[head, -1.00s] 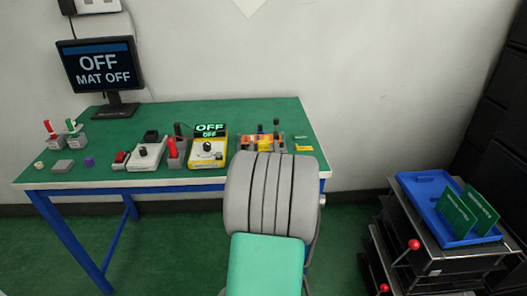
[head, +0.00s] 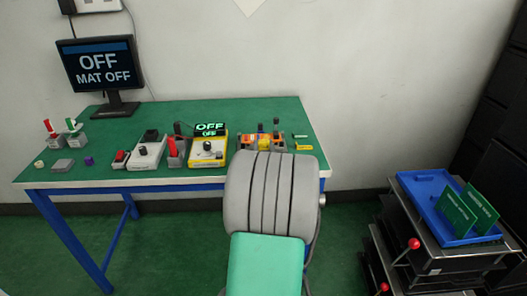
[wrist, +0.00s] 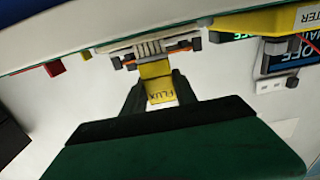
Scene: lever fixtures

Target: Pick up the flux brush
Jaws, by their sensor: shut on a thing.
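In the wrist view my gripper (wrist: 160,97) is shut on a yellow piece marked FLUX, which I take to be the flux brush (wrist: 159,88). The fingers stand at its two sides, and its far end meets a striped grey rack (wrist: 150,48) with orange-and-dark parts at both ends. I cannot tell whether the brush is clear of the rack. In the head view my grey arm hides the gripper. The orange and yellow things of the rack area (head: 262,140) show just beyond the arm.
The green table (head: 170,112) holds a yellow box with a knob (head: 208,147), a white box (head: 147,152), red-handled levers (head: 172,148) and a monitor (head: 98,65). A blue tray (head: 430,195) with green boards stands on a cart at the right. The back of the table is mostly clear.

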